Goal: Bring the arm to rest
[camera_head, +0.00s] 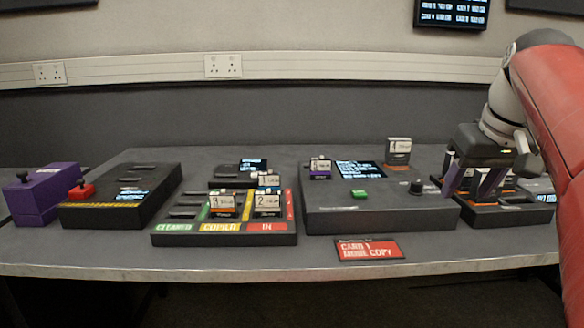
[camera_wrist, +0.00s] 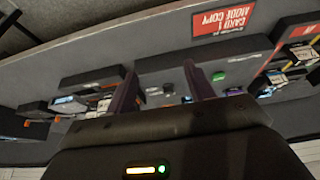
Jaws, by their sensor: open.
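My gripper (camera_head: 474,182) hangs at the right of the bench, over the right end of the large grey console (camera_head: 380,216) and the black box at the far right. Its two dark purple fingers are apart with nothing between them. In the wrist view my gripper (camera_wrist: 162,88) shows its fingers spread, with the console's knob and green button beyond them. My red arm comes in from the right edge of the head view.
A card rack (camera_head: 225,239) holds several numbered cards. A black box (camera_head: 120,210) with a red knob and a purple block (camera_head: 38,200) stand left. A red sign (camera_head: 369,249) reads "CARD 1 MODE COPY". A card numbered 4 (camera_head: 398,148) stands behind the console. The bench front is mostly clear.

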